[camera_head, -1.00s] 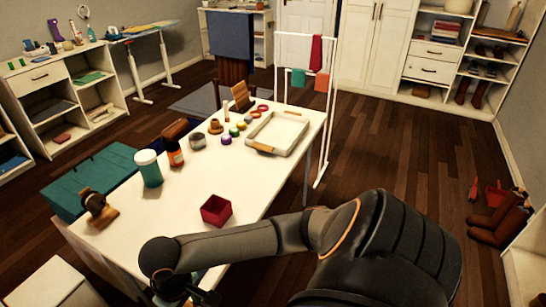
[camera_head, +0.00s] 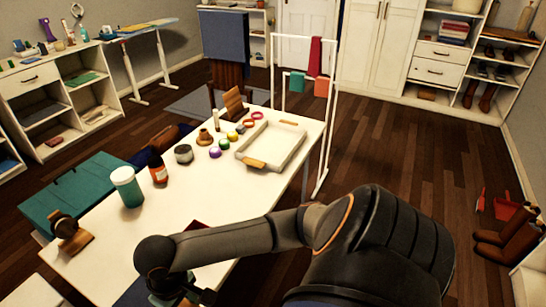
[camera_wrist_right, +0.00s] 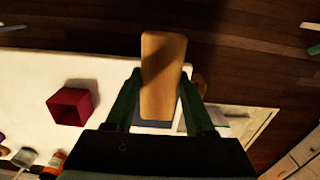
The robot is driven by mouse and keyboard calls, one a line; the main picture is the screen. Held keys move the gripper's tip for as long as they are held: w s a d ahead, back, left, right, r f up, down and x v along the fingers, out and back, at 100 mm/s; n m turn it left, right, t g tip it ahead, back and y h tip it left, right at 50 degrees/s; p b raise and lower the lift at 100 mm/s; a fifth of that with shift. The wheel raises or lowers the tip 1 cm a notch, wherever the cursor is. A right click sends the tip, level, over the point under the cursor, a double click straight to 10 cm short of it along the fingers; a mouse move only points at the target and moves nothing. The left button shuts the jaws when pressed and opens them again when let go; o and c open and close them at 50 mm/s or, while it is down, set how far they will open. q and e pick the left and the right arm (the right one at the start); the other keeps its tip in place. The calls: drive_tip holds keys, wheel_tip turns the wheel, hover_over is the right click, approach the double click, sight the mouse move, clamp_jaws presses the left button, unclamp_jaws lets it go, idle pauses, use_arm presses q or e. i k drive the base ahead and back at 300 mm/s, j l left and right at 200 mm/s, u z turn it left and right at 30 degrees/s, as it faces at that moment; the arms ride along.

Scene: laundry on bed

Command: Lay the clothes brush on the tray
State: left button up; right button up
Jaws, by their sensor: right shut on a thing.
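The clothes brush (camera_wrist_right: 163,75), with a flat wooden body, is between the two fingers of my right gripper (camera_wrist_right: 160,100) in the right wrist view. My right gripper is shut on it. In the head view this gripper (camera_head: 178,296) is at the bottom edge, near the close end of the table, and the brush cannot be made out there. The tray (camera_head: 283,158) is white with wooden handles and lies at the far right part of the white table, well away from the gripper. My left gripper is not in view.
A red box (camera_wrist_right: 72,105) stands on the table (camera_head: 190,198), mostly hidden behind my arm in the head view. The table's middle is clear.

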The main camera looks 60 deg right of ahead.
sight(272, 138)
drive_tip(key=l+u, duration=0.1)
drive_tip(key=l, duration=1.55)
drive_tip(key=l+u, duration=0.15)
drive_tip(key=l, duration=0.65)
drive_tip(key=l+u, duration=0.1)
drive_tip(key=l, duration=0.7)
drive_tip(key=k+l, duration=0.1)
drive_tip(key=l, duration=0.7)
drive_tip(key=k+l+u, duration=0.15)
drive_tip(key=l, duration=0.7)
